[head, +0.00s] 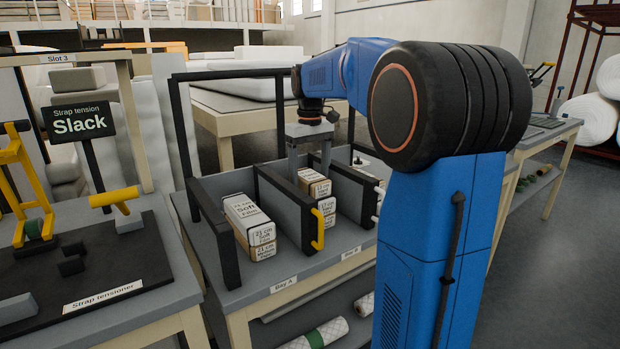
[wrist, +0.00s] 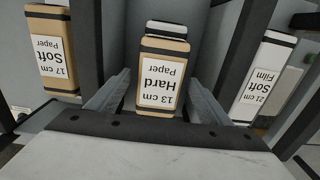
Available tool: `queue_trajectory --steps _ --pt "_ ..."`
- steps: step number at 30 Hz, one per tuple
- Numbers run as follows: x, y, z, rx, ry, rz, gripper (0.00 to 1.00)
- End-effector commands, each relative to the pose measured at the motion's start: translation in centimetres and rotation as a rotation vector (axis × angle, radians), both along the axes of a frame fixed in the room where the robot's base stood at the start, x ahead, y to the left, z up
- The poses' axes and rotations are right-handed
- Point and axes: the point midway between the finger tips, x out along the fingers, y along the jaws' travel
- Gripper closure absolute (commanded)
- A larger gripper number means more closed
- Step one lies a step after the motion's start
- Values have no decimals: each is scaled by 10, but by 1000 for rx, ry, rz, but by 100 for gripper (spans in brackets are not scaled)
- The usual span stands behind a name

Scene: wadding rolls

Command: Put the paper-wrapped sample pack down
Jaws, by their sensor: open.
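A brown paper-wrapped pack labelled "13 cm Hard Paper" (wrist: 162,85) with dark end bands lies between the fingers of my gripper (wrist: 157,98) in the wrist view. The fingers are open, one on each side, with a gap visible at least on the right. The contact under the pack is hidden.
A stack topped by a "21 cm Soft Film" pack (head: 250,217) stands in the left bay; a "17 cm Soft Paper" pack (wrist: 52,52) is on the other side. Dark dividers (head: 285,205) flank the middle bay closely. A "Slack" sign (head: 79,120) stands left.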

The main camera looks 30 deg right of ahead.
Motion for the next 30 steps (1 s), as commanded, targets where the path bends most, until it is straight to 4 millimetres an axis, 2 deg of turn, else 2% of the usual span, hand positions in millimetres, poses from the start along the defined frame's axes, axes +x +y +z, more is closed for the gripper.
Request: queue_trajectory --steps 9,15,21,30 --pt "1 0 61 -1 -3 0 27" --pt "1 0 91 -1 -2 0 27" --pt "0 0 105 0 -1 0 27" --pt "0 0 107 0 0 0 27"
